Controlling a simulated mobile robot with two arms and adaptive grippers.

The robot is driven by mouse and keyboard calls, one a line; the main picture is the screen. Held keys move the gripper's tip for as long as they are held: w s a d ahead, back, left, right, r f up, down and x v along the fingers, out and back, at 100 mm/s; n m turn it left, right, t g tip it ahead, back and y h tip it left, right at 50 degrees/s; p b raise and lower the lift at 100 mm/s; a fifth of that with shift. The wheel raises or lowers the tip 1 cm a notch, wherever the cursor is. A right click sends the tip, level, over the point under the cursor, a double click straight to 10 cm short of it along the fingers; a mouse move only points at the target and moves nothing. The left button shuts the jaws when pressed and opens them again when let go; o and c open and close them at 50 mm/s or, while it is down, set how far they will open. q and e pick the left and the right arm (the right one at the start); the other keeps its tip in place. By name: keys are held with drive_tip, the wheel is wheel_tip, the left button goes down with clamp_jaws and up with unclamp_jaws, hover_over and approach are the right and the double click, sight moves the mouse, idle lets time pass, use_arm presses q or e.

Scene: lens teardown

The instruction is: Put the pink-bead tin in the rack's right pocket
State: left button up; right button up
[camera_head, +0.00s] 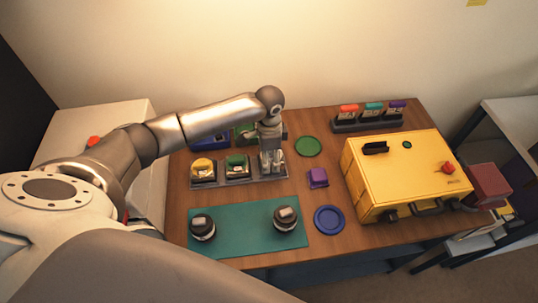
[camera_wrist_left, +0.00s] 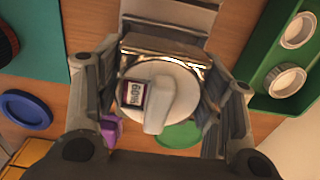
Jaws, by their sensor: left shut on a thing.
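My left gripper (camera_head: 271,163) points down at the right end of the grey rack (camera_head: 208,184). It is shut on a tin (camera_wrist_left: 182,82), which has a pale round top, a pale bar across it and a small purple-edged label. The fingers hold the tin from two sides in the left wrist view. No pink beads can be made out. The tin is over or in the rack's right pocket; I cannot tell whether it touches the floor of the pocket. The rack's left pocket holds a yellow-topped item (camera_head: 202,166) and its middle pocket a green-topped one (camera_head: 237,161).
Blue (camera_head: 209,143) and green bins (camera_wrist_left: 258,102) stand behind the rack. A teal mat (camera_head: 245,226) with two dark round parts lies in front. A purple block (camera_head: 318,178), a green disc (camera_head: 308,146), a blue dish (camera_head: 329,219) and a yellow case (camera_head: 390,180) are to the right.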

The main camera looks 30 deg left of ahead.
use_arm(q)
drive_tip(key=shift+f+b, duration=0.5)
drive_tip(key=shift+f, duration=0.5)
drive_tip(key=o, duration=1.2)
drive_tip(key=shift+o, duration=1.4)
wheel_tip(320, 180, up, 9)
drive_tip(key=p, duration=0.9)
drive_tip(key=shift+p, duration=0.3)
